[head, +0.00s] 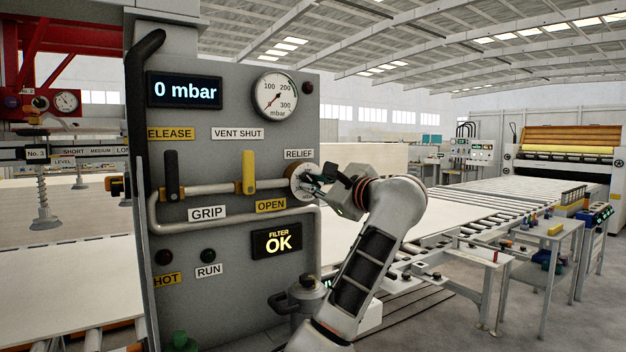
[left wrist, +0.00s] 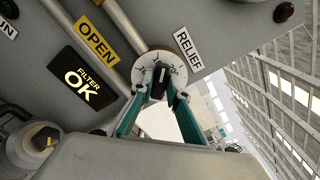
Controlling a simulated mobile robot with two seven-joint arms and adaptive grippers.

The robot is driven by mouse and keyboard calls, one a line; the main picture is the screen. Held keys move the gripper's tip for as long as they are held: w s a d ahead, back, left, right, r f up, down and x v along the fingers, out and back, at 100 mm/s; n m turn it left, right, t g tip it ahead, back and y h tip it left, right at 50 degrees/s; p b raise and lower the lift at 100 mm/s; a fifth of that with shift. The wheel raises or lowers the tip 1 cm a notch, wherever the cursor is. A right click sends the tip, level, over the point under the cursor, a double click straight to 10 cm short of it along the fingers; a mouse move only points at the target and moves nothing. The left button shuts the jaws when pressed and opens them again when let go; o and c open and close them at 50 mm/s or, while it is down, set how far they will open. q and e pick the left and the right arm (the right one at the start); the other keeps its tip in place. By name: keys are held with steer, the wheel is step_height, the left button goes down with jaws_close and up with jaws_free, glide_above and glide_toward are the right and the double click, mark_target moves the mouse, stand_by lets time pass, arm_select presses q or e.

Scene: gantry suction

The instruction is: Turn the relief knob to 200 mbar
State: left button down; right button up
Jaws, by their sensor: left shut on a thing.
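The relief knob is a black pointer knob (left wrist: 161,79) on a white numbered dial (left wrist: 183,68), below the RELIEF label (left wrist: 188,49). In the head view the dial (head: 301,174) sits at the panel's right edge, partly hidden by my left gripper (head: 318,181). In the left wrist view the gripper's two green fingers (left wrist: 160,88) reach the knob from either side and are shut on it. The knob's exact setting is hard to read. The display (head: 185,91) reads 0 mbar. The round gauge (head: 275,96) has its needle toward the lower left. My right gripper is out of view.
A black lever (head: 171,176) and a yellow lever (head: 249,172) stand on the panel left of the dial. A pipe (head: 210,226) runs below them. The filter display (head: 277,242) reads OK. A roller conveyor (head: 480,205) extends behind on the right.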

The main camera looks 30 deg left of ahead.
arm_select(q)
steer(key=shift+r+m, duration=0.15)
steer(key=shift+m, duration=0.35)
steer(key=m+p, duration=0.2)
steer(key=shift+m, duration=0.4)
steer(key=m+p, duration=0.3)
steer(key=m, duration=0.1)
steer(key=shift+w, duration=0.15)
steer(key=shift+m+p, duration=0.4)
steer(key=c, duration=2)
jaws_free()
steer(key=shift+o, duration=0.2)
